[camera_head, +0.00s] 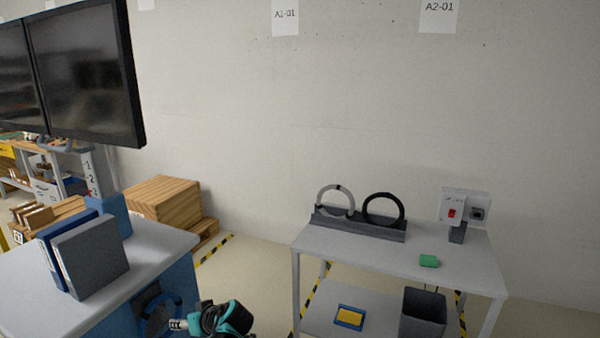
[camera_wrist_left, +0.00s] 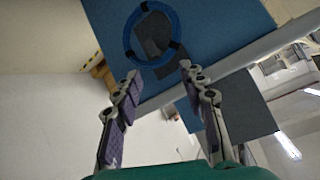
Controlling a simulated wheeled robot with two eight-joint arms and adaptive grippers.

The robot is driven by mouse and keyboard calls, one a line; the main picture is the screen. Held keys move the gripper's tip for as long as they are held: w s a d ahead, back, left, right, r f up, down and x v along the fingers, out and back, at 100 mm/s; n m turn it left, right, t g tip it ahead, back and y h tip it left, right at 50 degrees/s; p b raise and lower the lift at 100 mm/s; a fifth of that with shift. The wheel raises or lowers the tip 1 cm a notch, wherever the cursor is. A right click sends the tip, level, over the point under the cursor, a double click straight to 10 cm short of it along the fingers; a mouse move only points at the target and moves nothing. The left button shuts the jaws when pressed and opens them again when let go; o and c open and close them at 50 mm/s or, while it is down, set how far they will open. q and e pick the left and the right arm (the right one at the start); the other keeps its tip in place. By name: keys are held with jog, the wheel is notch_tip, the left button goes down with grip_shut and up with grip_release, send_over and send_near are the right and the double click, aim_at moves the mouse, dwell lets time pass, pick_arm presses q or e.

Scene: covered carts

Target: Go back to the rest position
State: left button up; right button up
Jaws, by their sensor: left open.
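My left gripper (camera_head: 178,324) shows at the bottom of the head view, beside the blue cabinet (camera_head: 180,285). In the left wrist view my left gripper (camera_wrist_left: 160,72) is open, with nothing between its fingers. A blue ring (camera_wrist_left: 129,48) with dark bands is on the cabinet's side, beyond the fingertips. The ring (camera_head: 142,322) is partly seen in the head view, near the gripper. The wrist view shows the fingertips apart from it. My right gripper is not in view.
A grey cart (camera_head: 345,250) at the right bears a stand (camera_head: 360,224) with a grey ring and a black ring, a green block (camera_head: 429,261) and a switch box (camera_head: 465,206). Its lower shelf holds a dark bin (camera_head: 422,312) and a yellow-and-blue item (camera_head: 349,317). Binders (camera_head: 90,255) stand on the cabinet.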

pick_arm(q)
jog(key=s+d+r+m+h, duration=0.1)
jog(key=s+d+m+h, duration=0.2)
jog(key=s, duration=1)
jog(key=s+d+m+t+h, duration=0.1)
jog(key=s+d+m+h, duration=0.3)
jog(key=s+d, duration=0.6)
jog(key=s+h, duration=0.2)
jog(key=shift+s+d+r, duration=0.15)
jog(key=shift+s+r, duration=0.2)
jog(key=shift+s, duration=0.05)
